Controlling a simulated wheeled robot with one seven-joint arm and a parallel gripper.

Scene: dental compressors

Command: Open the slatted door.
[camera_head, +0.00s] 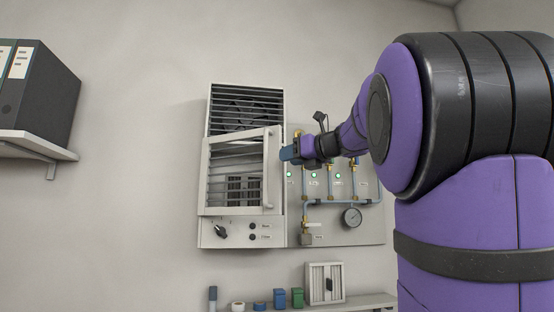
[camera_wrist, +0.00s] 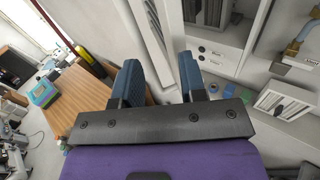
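The slatted door (camera_head: 205,176) is a pale framed panel on the front of the wall cabinet in the head view. It stands ajar, its right side swung out from the cabinet, with dark parts showing behind the slats. Its upright handle (camera_head: 270,168) is near the right edge. My gripper (camera_head: 287,153) is just right of the door's upper right edge. In the wrist view my gripper (camera_wrist: 160,68) has its two blue fingers apart with a gap between them. The door (camera_wrist: 134,12) shows beyond the gap; I cannot tell whether a finger touches it.
Right of the door, a panel carries blue pipes, brass valves and a gauge (camera_head: 351,217). A knob (camera_head: 221,231) is under the door. A lower shelf (camera_head: 370,301) holds small containers and a pleated filter (camera_head: 325,283). A shelf (camera_head: 30,145) with binders is at left.

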